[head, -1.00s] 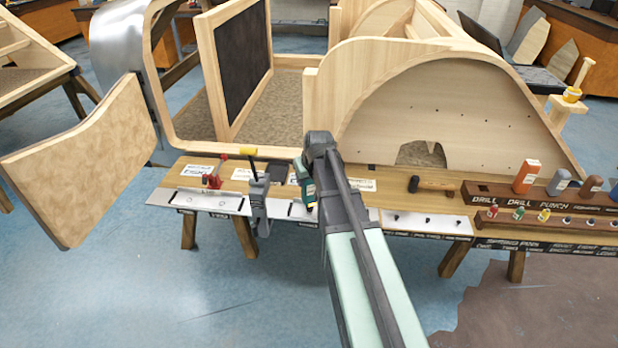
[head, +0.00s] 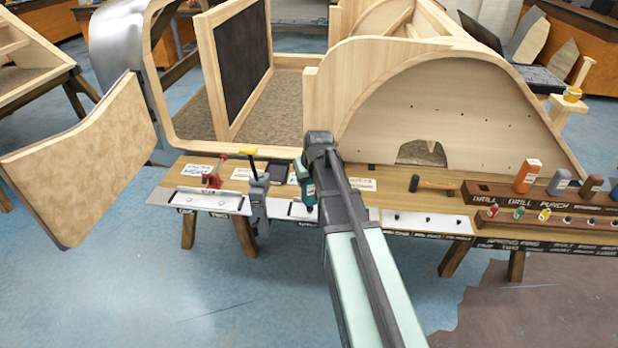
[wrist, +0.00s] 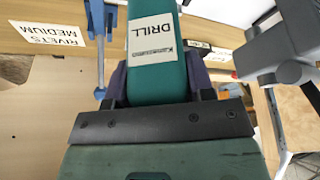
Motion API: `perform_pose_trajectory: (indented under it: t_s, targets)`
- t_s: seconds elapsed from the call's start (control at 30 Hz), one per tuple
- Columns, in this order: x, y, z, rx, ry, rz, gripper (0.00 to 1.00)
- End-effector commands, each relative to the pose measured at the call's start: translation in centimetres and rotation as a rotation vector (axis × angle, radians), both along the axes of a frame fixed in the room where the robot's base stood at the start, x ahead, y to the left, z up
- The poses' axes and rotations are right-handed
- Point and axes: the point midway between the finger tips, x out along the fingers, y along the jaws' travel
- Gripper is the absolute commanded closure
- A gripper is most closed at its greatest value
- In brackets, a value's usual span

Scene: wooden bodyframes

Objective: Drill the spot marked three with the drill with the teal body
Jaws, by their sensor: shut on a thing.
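The teal drill (wrist: 152,72), with a white DRILL label, fills the top middle of the wrist view. My gripper (wrist: 157,88) is shut on it, with a finger at each side. In the head view the drill (head: 307,188) hangs from my gripper (head: 306,170) just left of my arm, over the metal strip (head: 283,210) at the bench's front edge. Small labels run below the strip; the one near the drill is too small to read surely. My arm and the drill hide the strip there. I cannot tell whether the bit touches it.
A grey clamp with a yellow handle (head: 257,200) stands on the strip left of the drill, close by. A red clamp (head: 215,172) is further left. Wooden frame panels rise behind.

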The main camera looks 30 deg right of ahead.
Motion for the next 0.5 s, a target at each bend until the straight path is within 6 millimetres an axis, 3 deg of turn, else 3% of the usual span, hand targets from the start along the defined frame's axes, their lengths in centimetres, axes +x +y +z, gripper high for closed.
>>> perform_pose_trajectory:
  t_s: [0.5]
  targets:
    - [0.06, -0.02, -0.39, 0.0, -0.002, 0.0, 0.84]
